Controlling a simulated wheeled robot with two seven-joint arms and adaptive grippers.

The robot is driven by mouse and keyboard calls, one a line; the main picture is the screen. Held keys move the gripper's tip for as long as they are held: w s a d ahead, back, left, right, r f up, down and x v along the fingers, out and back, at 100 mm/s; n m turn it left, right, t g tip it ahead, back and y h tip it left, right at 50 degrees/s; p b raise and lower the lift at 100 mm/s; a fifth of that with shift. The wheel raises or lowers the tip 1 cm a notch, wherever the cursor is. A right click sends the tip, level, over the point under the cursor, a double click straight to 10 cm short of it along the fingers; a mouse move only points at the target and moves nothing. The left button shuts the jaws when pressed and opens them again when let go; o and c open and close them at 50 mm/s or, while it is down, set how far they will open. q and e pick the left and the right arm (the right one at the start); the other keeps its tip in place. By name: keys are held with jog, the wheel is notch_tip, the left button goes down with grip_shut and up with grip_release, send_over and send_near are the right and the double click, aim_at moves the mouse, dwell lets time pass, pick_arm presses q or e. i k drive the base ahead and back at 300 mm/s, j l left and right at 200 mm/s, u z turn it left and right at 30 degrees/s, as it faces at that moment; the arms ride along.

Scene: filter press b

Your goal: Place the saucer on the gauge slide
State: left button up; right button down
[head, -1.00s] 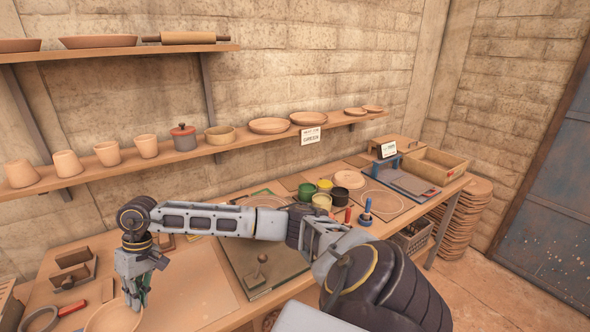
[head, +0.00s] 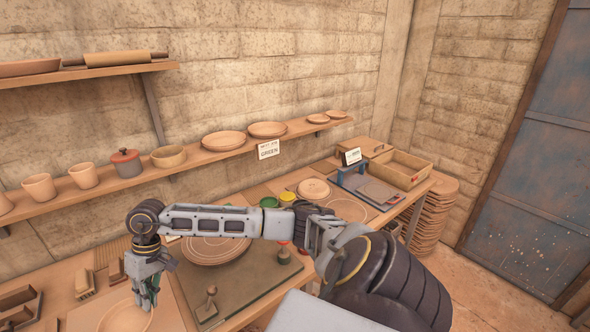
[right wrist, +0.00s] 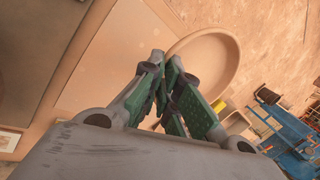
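The saucer, a shallow round terracotta dish (head: 120,319), is at the bottom left of the head view, partly cut off by the frame edge. My right gripper (head: 149,300) points down at its right rim. In the right wrist view the fingers (right wrist: 167,72) are closed together at the rim of the saucer (right wrist: 212,55), with the dish extending beyond them. The gauge slide appears to be the grey plate with a blue end (head: 378,191) at the far right of the bench, with nothing seen on it. My left gripper is out of view.
Glaze pots (head: 287,198) and a round board (head: 345,209) lie between. A wall shelf (head: 225,152) holds pottery.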

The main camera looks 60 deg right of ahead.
aim_at(377, 191)
jog(key=k+l+z, duration=0.2)
jog(key=l+z, duration=0.15)
jog(key=l, duration=0.85)
jog(key=l+z, duration=0.35)
jog(key=l, duration=0.9)
jog(key=i+l+z, duration=0.15)
jog(key=l, duration=0.3)
jog(key=i+l+z, duration=0.15)
jog(key=l, duration=0.3)
jog(key=k, duration=0.05)
